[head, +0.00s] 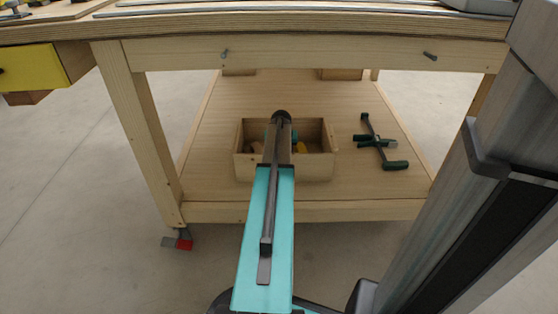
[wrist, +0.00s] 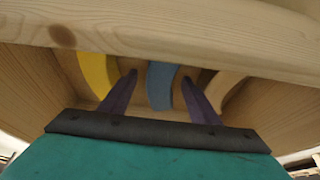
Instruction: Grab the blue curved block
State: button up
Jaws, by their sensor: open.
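The blue curved block (wrist: 160,85) lies in an open wooden box (head: 317,168), between a yellow curved block (wrist: 99,74) and a pale wood curved block (wrist: 226,86). My gripper (wrist: 160,90) is open, its two dark fingers on either side of the blue block in the wrist view. A gap shows on both sides, and nothing is gripped. I cannot tell how deep the fingertips are relative to the block. In the head view my arm covers part of the box and the blue block is not clearly visible.
The box stands on the lower shelf (head: 215,135) of a wooden workbench. A dark clamp with green handles (head: 378,142) lies to its right. The bench's front rail (head: 320,54) and top are above. A box wall (wrist: 200,38) crosses the upper wrist view.

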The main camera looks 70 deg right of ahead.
jog(key=shift+b+x, duration=0.4)
jog(key=shift+x, duration=0.8)
jog(key=c, duration=1.2)
jog(key=shift+c, duration=0.2)
jog(key=shift+r, duration=0.1)
notch_tip(320, 180, up, 18)
jog(key=p, duration=0.7)
